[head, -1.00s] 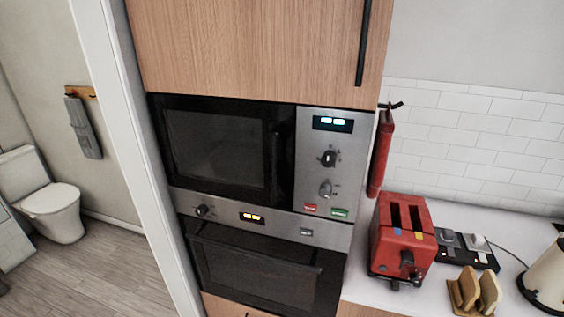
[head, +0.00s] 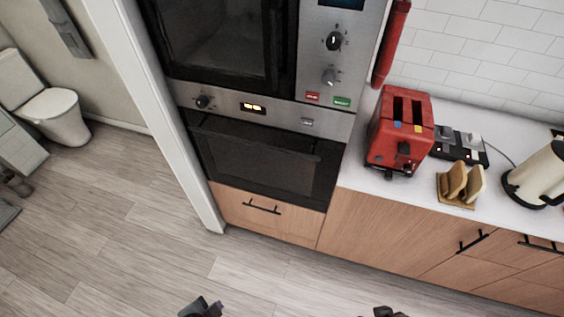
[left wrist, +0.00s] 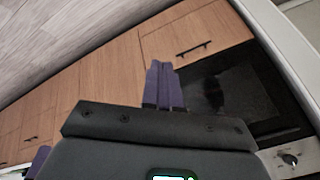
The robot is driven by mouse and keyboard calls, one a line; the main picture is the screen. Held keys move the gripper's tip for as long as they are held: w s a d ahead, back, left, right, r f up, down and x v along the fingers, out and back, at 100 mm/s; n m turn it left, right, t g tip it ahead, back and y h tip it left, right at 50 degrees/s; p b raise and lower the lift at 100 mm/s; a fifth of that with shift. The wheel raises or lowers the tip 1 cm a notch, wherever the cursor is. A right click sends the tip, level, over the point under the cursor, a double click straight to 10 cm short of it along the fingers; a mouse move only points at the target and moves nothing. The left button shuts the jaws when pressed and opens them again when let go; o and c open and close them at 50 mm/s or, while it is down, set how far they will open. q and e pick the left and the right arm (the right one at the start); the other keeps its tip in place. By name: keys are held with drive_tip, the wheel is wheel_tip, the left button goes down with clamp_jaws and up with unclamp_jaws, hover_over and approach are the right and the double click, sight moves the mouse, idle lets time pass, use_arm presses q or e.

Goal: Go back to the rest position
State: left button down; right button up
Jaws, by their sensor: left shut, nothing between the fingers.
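My left gripper (head: 206,306) shows at the bottom edge of the head view, in front of the wooden floor and apart from the cabinets. In the left wrist view its two purple fingers (left wrist: 161,85) lie side by side, shut and empty. A dark part of my right gripper (head: 388,312) just enters the bottom edge of the head view; its fingers cannot be made out.
A built-in oven (head: 262,160) stands under a microwave (head: 215,45). A red toaster (head: 400,130), a toast rack (head: 461,185) and a cream kettle (head: 538,178) stand on the white counter. A toilet (head: 55,112) is at the left. The floor (head: 150,240) in front is clear.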

use_arm(q)
drive_tip(key=s+a+r+n+g+y, duration=0.1)
drive_tip(key=s+a+r+n+g, duration=0.15)
drive_tip(key=a+n, duration=0.45)
wheel_tip(320, 180, up, 27)
drive_tip(key=d+n+p, duration=0.1)
drive_tip(key=d+p, duration=0.1)
drive_tip(key=p, duration=2.4)
drive_tip(key=shift+d+f+n+t, duration=0.2)
drive_tip(key=shift+n+t, duration=0.15)
drive_tip(key=shift+n, duration=0.05)
drive_tip(key=shift+s, duration=0.1)
